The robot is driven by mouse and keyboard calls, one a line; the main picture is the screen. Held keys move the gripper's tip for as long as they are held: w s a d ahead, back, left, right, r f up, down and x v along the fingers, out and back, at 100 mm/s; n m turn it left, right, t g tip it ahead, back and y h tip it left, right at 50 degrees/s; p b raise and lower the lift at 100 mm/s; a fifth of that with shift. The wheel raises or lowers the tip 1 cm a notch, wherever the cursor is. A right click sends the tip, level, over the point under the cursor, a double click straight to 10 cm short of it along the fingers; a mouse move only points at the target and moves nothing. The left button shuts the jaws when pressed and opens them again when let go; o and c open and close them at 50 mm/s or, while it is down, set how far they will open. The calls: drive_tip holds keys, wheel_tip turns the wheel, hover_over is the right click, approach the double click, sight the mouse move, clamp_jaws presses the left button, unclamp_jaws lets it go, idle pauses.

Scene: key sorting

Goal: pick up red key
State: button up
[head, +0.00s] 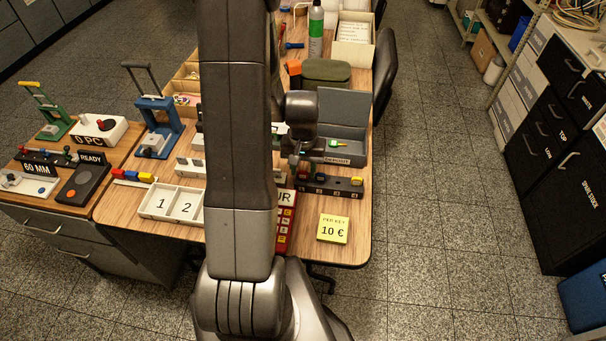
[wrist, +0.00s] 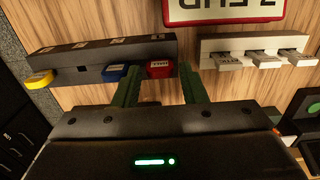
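The red key (wrist: 160,68) sits in the dark key rack (wrist: 100,58), its red head sticking out of the rack's edge. A blue key (wrist: 115,73) and a yellow key (wrist: 40,79) sit in the same rack to its left in the wrist view. My gripper (wrist: 160,78) is open, its two green fingers on either side of the red head with visible gaps. In the head view my gripper (head: 294,160) is above the left end of the rack (head: 335,187), and my arm hides part of the table there.
A pale rack with several grey keys (wrist: 263,62) stands right of the dark rack in the wrist view. A white tray marked 1 and 2 (head: 172,216), a yellow price note (head: 333,228) and a grey open box (head: 341,148) are on the table.

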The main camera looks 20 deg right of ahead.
drive_tip(key=shift+f, duration=0.55)
drive_tip(key=c, duration=0.7)
drive_tip(key=shift+r, duration=0.1)
